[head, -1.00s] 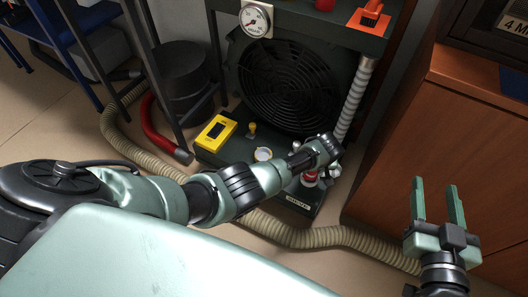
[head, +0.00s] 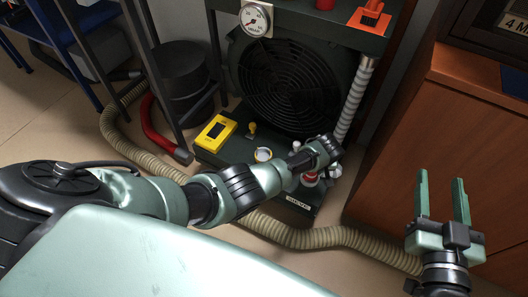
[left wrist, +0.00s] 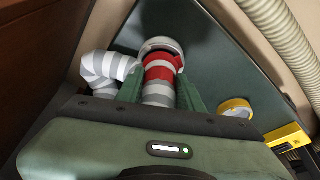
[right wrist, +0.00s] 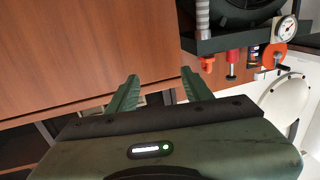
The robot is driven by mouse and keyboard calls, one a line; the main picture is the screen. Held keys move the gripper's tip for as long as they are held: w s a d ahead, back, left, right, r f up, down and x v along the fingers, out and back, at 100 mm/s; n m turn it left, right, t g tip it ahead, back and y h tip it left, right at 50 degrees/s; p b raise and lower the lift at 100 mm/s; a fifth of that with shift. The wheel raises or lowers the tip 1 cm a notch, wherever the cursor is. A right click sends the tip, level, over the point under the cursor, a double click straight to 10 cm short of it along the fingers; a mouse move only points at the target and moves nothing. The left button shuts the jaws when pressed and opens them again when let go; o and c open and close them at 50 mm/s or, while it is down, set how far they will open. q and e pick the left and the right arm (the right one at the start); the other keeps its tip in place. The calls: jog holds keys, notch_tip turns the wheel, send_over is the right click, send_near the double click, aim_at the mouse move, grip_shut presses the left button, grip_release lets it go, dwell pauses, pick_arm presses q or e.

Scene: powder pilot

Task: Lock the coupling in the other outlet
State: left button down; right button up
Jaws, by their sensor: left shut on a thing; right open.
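My left gripper (left wrist: 160,88) is shut on a red and white banded coupling (left wrist: 158,68) at the end of a grey and white striped hose. The coupling meets a pale ring-shaped outlet (left wrist: 161,45) on the dark base plate; I cannot tell whether it is locked. In the head view the left gripper (head: 318,155) hides most of the coupling (head: 310,179). My right gripper (head: 440,180) is open and empty before the wooden cabinet.
A yellow box (head: 214,133) and a small yellow knob (head: 251,128) sit on the base. A black fan grille (head: 288,88) stands behind. A beige ribbed hose (head: 300,237) runs over the floor in front. The wooden cabinet (head: 425,130) bounds the right side.

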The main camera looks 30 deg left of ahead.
pick_arm(q)
jog(key=shift+f, duration=0.1)
pick_arm(e)
jog(key=shift+r, duration=0.4)
pick_arm(q)
jog(key=c, duration=0.8)
grip_release()
jog(key=shift+c, duration=0.2)
jog(key=shift+c, duration=1.3)
